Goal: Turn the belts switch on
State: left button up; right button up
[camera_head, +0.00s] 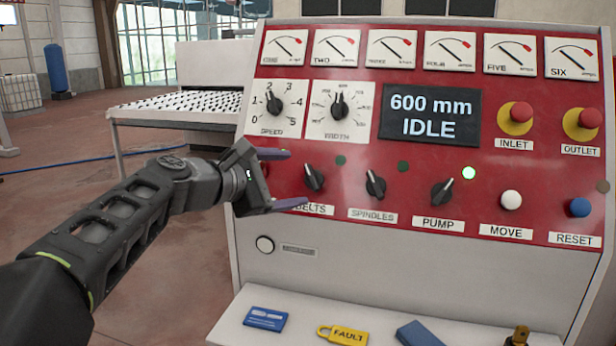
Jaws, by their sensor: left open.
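The belts switch (314,178) is a black rotary knob on the red control panel (370,150), above the BELTS label (314,210). Its white pointer line tilts to the upper left. A dark green lamp (340,160), unlit, sits at its upper right. My left gripper (287,180) is open, its two purple fingertips one above the other just left of the knob. The knob appears at the mouth of the jaws; I cannot tell whether they touch it. The lower fingertip partly covers the label. My right gripper is not in view.
The display (430,115) reads 600 mm IDLE.

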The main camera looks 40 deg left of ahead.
aim_at(310, 177)
pick_arm(q)
jog(key=p+x, duration=0.1)
jog(key=x, duration=0.5)
jog(key=shift+w+f, duration=0.15)
jog(key=c, duration=1.4)
